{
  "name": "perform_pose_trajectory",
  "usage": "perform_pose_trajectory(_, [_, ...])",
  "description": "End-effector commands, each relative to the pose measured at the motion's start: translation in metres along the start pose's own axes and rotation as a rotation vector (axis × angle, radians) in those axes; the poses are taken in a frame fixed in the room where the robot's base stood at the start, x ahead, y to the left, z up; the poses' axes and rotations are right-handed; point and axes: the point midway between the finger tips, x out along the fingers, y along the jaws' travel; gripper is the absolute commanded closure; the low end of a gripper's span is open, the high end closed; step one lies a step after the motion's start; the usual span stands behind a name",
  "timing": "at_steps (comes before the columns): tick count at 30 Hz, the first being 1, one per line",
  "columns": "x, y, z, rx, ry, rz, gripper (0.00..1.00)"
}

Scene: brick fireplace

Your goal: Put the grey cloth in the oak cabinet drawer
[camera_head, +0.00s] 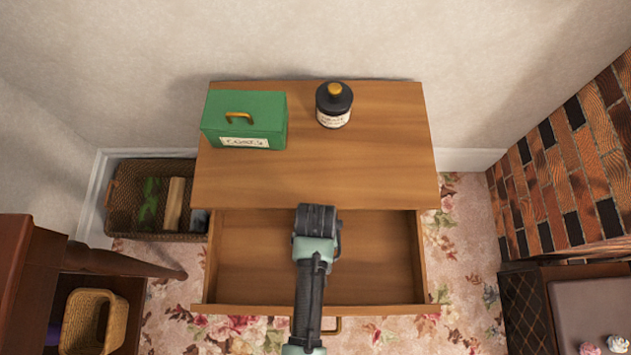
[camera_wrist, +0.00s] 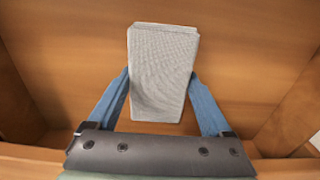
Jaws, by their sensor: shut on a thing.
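The oak cabinet (camera_head: 380,170) stands against the wall with its drawer (camera_head: 380,262) pulled open. The drawer's wooden bottom shows bare around my arm in the head view. In the wrist view, my gripper (camera_wrist: 160,88) has its blue fingers shut on the folded grey cloth (camera_wrist: 162,70), one finger on each side. The cloth is over the open drawer (camera_wrist: 60,60), between its side walls. I cannot tell whether it touches the drawer bottom. In the head view my wrist (camera_head: 316,222) hides the cloth and fingers.
A green box (camera_head: 255,108) and a dark bottle with a yellow cap (camera_head: 334,105) stand on the cabinet top. A wicker basket (camera_head: 120,205) is on the floor at left. A dark shelf with a small basket (camera_head: 92,322) is at lower left. A brick fireplace (camera_head: 575,160) is at right.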

Motion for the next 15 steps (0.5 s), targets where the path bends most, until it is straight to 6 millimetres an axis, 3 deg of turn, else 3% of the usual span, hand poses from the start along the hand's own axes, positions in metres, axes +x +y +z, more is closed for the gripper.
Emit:
perform_pose_trajectory(3, [0.001,0.001,-0.017,-0.002,0.0,0.002,0.71])
perform_pose_trajectory(6, [0.013,0.0,-0.014,0.001,-0.003,-0.001,0.71])
perform_pose_trajectory(15, [0.013,0.0,-0.014,0.0,-0.001,-0.001,0.71])
